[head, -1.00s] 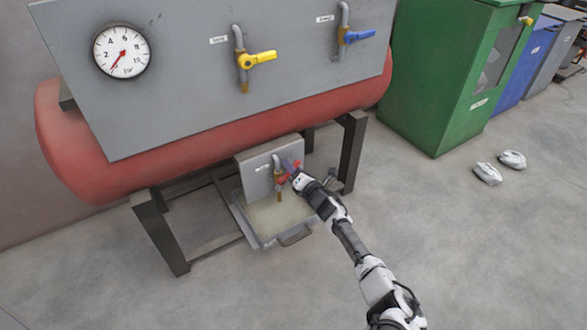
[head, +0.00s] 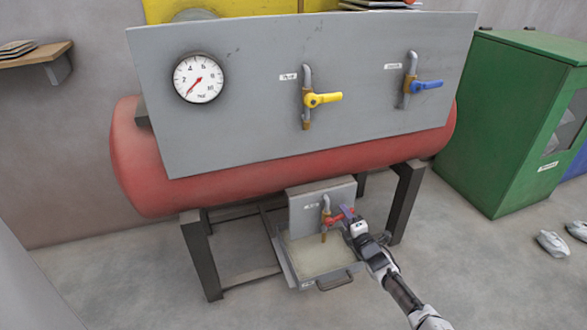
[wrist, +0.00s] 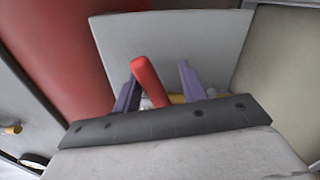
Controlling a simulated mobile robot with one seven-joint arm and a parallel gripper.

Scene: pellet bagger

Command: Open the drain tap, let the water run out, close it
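The drain tap (head: 325,222) is on a small grey plate under the red tank. Its red handle (head: 333,218) points to the right in the head view. My gripper (head: 347,213) is at the handle's right end. In the wrist view the red handle (wrist: 147,80) stands between the two purple fingertips of my gripper (wrist: 158,88), nearer the left one. The fingers are apart, with a clear gap on the right. No water stream shows at the spout. A drain tray (head: 292,277) with a pale surface inside stands below the tap.
The red tank (head: 165,175) and its grey panel (head: 240,130) are above, with a gauge (head: 199,78), a yellow-handled valve (head: 322,99) and a blue-handled valve (head: 426,85). The tank's dark legs (head: 405,200) stand beside the tray. A green cabinet (head: 500,120) is at the right.

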